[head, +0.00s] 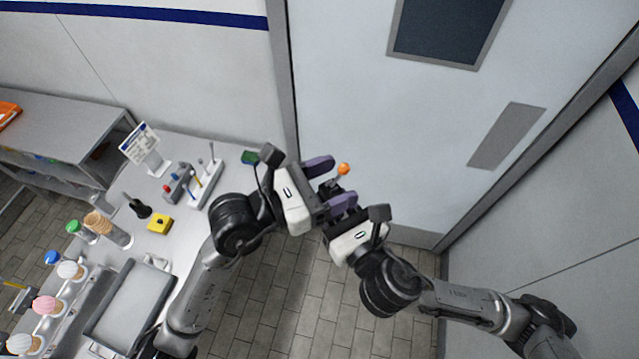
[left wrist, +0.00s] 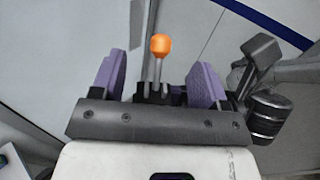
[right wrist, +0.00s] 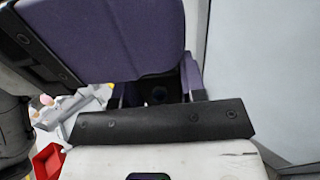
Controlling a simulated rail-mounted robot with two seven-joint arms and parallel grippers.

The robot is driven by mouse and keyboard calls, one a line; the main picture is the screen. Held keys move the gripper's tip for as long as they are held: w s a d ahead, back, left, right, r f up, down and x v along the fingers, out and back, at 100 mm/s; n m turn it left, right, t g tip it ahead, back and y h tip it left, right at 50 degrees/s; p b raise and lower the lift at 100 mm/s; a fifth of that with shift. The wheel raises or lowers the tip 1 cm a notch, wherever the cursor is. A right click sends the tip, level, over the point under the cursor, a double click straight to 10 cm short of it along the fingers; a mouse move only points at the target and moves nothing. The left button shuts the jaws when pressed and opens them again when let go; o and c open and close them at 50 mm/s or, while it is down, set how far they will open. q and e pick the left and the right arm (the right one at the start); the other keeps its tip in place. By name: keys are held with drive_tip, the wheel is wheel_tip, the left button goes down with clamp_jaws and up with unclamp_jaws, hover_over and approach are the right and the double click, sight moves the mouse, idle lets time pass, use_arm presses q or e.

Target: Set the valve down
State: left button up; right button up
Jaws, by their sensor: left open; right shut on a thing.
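The valve has an orange ball knob (head: 344,169) on a thin metal stem with a dark base; it also shows in the left wrist view (left wrist: 161,45). My left gripper (head: 331,184) is open, its purple fingers on either side of the valve, apart from the knob and stem. My right gripper (right wrist: 158,92) is shut on the valve's dark lower part, mostly hidden by the left gripper's finger, which fills the top of the right wrist view. The two grippers are close together, off the table's right end, in front of the door.
The white table (head: 228,172) at left holds a rack (head: 205,183) of small levers, a yellow block (head: 159,224), a sign (head: 141,145), cones (head: 98,222) and a grey tray (head: 128,305). A green item (head: 250,157) lies near its far right corner. The tiled floor (head: 290,290) is clear.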

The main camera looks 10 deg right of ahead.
use_arm(q)
drive_tip(key=shift+d, duration=0.1)
drive_tip(key=c, duration=1)
clamp_jaws()
use_arm(e)
drive_tip(key=o, duration=1.1)
drive_tip(key=shift+o, duration=0.2)
drive_tip(key=s+d+f+m+g+h, duration=0.2)
drive_tip(key=s+d+f+m+g, duration=0.15)
drive_tip(key=f+m, duration=0.6)
drive_tip(key=s+d+f+m+g+h, duration=0.25)
drive_tip(key=s+f+m, duration=0.3)
drive_tip(key=m, duration=0.65)
use_arm(q)
drive_tip(key=shift+f, duration=0.1)
use_arm(e)
drive_tip(key=s+d+f+m+g+h, duration=0.1)
drive_tip(key=s+d+f+m+g, duration=0.2)
drive_tip(key=s+m, duration=0.4)
drive_tip(key=s+d+f+m+g+h, duration=0.1)
drive_tip(key=s+d+f+m+g, duration=0.3)
drive_tip(key=m, duration=0.6)
drive_tip(key=s+d+f, duration=0.2)
drive_tip(key=s, duration=0.1)
drive_tip(key=shift+s+d+f, duration=0.2)
drive_tip(key=shift+d+f, duration=0.05)
drive_tip(key=shift+f, duration=0.15)
